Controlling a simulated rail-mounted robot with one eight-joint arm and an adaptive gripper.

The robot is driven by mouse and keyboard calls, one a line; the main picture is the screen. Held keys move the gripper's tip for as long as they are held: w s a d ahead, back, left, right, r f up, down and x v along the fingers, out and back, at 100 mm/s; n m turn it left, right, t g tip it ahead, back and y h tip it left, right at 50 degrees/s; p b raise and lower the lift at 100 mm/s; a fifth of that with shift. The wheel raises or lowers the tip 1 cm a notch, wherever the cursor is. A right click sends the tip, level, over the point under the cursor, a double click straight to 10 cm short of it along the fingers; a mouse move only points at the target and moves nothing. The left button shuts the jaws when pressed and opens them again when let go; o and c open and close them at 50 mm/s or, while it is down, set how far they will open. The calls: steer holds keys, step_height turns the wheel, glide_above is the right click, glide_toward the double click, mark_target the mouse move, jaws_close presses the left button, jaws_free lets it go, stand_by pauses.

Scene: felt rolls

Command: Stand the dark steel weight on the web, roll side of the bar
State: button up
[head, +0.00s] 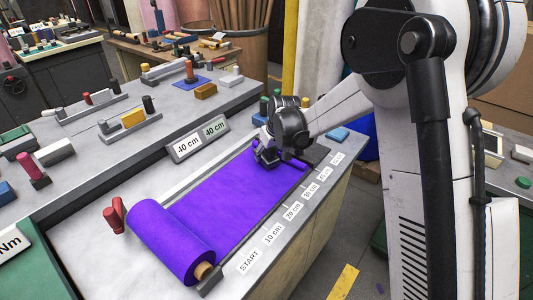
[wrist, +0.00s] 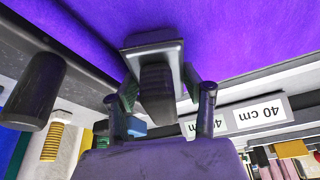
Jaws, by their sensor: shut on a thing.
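The purple felt web (head: 222,200) lies flat along the bench, coming off the purple roll (head: 172,243) at the near left. My gripper (head: 268,155) is low over the web's far part. In the wrist view, my gripper (wrist: 165,100) is shut on the knob of the dark steel weight (wrist: 152,52). The weight's flat base faces the purple web. I cannot tell whether the base touches it. In the head view my gripper mostly hides the weight. A dark grey strip (head: 318,154) shows at the web's far end; I cannot clearly make out the bar.
Length labels from START (head: 249,261) run along the bench's right edge. A sign reading 40 cm (head: 187,146) stands left of the web. A red handle (head: 114,215) is beside the roll. A dark cylinder (wrist: 33,92) is near my gripper in the wrist view.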

steer(key=shift+f+b, duration=0.4)
steer(key=shift+f, duration=0.1)
stand_by(0.4)
steer(key=o, duration=1.5)
steer(key=v, duration=1.2)
steer(key=shift+a, duration=0.1)
